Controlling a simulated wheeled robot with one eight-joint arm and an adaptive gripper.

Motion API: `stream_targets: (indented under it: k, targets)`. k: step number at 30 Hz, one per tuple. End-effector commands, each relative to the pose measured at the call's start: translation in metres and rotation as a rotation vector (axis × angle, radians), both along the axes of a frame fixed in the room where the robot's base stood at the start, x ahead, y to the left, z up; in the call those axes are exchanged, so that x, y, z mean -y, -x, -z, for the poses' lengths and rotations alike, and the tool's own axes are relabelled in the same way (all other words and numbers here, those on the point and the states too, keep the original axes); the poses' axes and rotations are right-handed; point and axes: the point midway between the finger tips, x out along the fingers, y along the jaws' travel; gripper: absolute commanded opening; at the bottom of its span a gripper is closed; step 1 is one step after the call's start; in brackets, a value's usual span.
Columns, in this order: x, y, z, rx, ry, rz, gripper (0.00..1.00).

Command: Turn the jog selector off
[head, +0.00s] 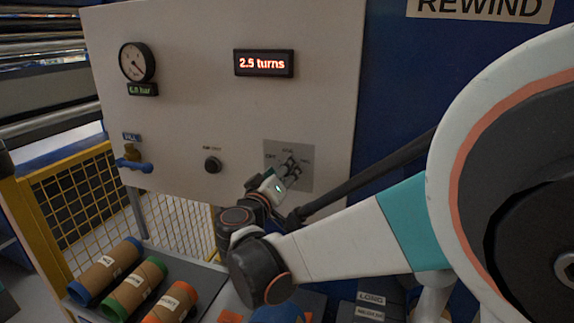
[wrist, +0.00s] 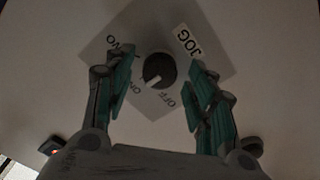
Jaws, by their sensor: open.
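The jog selector is a round dark knob (wrist: 159,70) with a pale pointer mark, on a grey plate (wrist: 205,22) in the wrist view. The plate carries a JOG label (wrist: 186,39) and an OFF label (wrist: 165,101). The pointer slants down and left in the wrist view, between an ON label and OFF; its exact setting is unclear. My gripper (wrist: 160,72) is open, its teal-padded fingers on either side of the knob with gaps on both sides. In the head view, my gripper (head: 289,167) is in front of the plate (head: 304,184) and hides the knob.
A black push button (head: 212,165) sits left of the plate on the same white panel. A red display (head: 264,63) reads 2.5 turns. A gauge (head: 137,62) and a blue-handled valve (head: 134,165) are further left.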

Motion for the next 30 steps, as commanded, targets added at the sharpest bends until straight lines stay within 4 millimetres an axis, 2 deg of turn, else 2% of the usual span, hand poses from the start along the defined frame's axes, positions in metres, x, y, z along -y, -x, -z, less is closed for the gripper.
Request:
stream_targets:
  k: [9,10,15,16,30]
  targets:
    - [-0.0011,0.0,0.0001,0.0,0.0,-0.001,0.51]
    - [-0.0011,0.0,0.0001,0.0,0.0,-0.001,0.49]
    - [-0.001,-0.0001,0.0,-0.001,0.0,-0.001,0.1]
    - [-0.001,-0.0001,0.0,-0.001,0.0,-0.001,0.07]
    - [-0.0014,-0.0001,0.0003,-0.027,0.072,-0.001,0.07]
